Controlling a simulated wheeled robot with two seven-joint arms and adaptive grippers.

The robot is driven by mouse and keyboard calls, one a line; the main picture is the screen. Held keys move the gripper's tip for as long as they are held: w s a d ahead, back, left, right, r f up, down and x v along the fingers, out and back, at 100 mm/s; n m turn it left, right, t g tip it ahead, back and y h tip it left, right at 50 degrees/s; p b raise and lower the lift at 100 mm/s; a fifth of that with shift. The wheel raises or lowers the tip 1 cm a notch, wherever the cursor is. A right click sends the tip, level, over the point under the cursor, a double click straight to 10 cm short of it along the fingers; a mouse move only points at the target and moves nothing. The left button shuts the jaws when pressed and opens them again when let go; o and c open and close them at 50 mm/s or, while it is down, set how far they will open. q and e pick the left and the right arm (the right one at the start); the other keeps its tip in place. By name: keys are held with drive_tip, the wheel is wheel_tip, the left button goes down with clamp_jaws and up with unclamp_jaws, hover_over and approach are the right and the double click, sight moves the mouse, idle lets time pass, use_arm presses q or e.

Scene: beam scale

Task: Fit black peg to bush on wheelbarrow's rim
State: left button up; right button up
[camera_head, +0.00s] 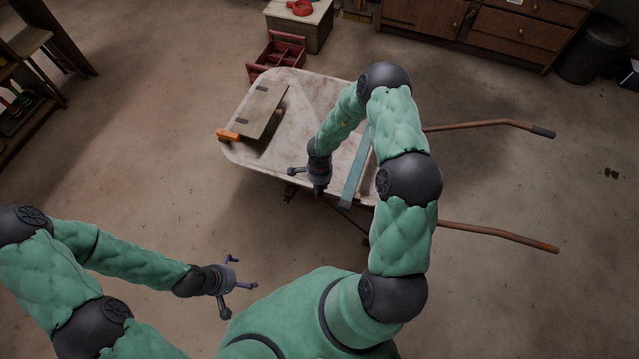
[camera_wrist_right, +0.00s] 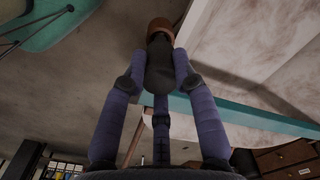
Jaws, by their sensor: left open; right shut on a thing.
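My right gripper (camera_head: 319,187) is at the near edge of the wheelbarrow's tray (camera_head: 312,88). In the right wrist view its fingers (camera_wrist_right: 160,72) are shut on a black peg (camera_wrist_right: 159,60). A brown, ring-like piece (camera_wrist_right: 160,25) sits at the peg's far end and looks like the bush; I cannot tell whether the peg is inside it or only against it. In the head view the gripper hides most of the peg. My left gripper (camera_head: 231,286) is open and empty, over the floor to the left of the wheelbarrow's near side.
A teal beam (camera_head: 355,172) lies across the tray close to my right gripper. A hinged wooden board (camera_head: 259,108) and an orange item (camera_head: 228,135) are at the tray's left. The handles (camera_head: 500,237) extend right.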

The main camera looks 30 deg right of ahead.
drive_tip(key=shift+f+b, duration=0.4)
drive_tip(key=shift+f, duration=0.85)
drive_tip(key=o, duration=1.1)
drive_tip(key=shift+c, duration=0.2)
wheel_tip(320, 180, up, 12)
drive_tip(key=s+a+f+n+y, duration=0.2)
drive_tip(key=s+a+f+n, duration=0.1)
drive_tip(key=s+a+n, duration=0.4)
drive_tip(key=s+a+f+n+y, duration=0.1)
drive_tip(key=s+a+f+n, duration=0.3)
drive_tip(key=s+a+n, duration=0.3)
drive_tip(key=s+a, duration=0.2)
drive_tip(key=a, duration=0.1)
drive_tip(key=shift+s+a+n+t+y, duration=0.15)
drive_tip(key=shift+a+n+t+y, duration=0.15)
drive_tip(key=shift+a+n+y, duration=0.1)
